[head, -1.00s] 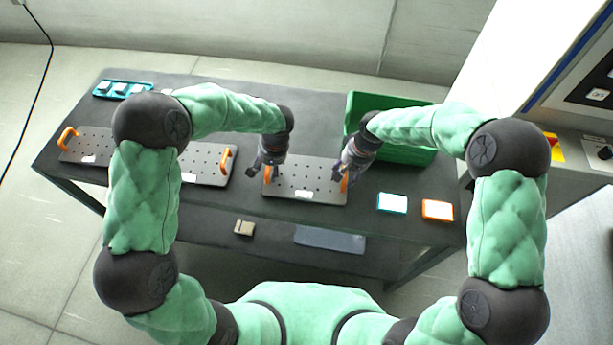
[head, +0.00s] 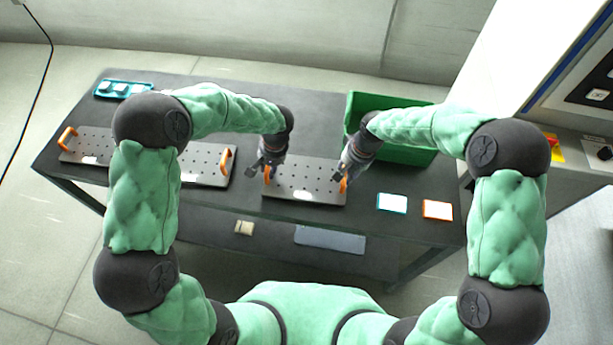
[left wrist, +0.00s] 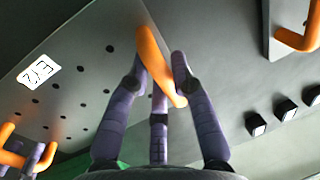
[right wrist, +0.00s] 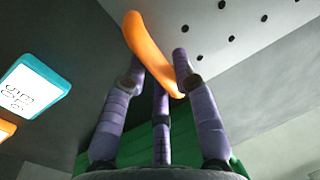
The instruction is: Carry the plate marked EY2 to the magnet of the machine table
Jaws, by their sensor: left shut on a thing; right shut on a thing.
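The plate marked EY2 (head: 305,178) is a grey, perforated plate with an orange handle at each end, at the middle of the dark bench. Its white label (left wrist: 37,71) shows in the left wrist view. My left gripper (head: 264,171) is shut on its left orange handle (left wrist: 158,65). My right gripper (head: 343,172) is shut on its right orange handle (right wrist: 148,50). The plate looks level, at or very near the bench top; I cannot tell whether it touches. I cannot make out the magnet of the machine table in any view.
A longer perforated plate (head: 205,168) with orange handles lies to the left, partly behind my arm. A green bin (head: 405,155) stands behind my right gripper. Teal-edged (head: 392,203) and orange-edged (head: 437,209) cards lie front right. A machine (head: 580,150) stands at the right.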

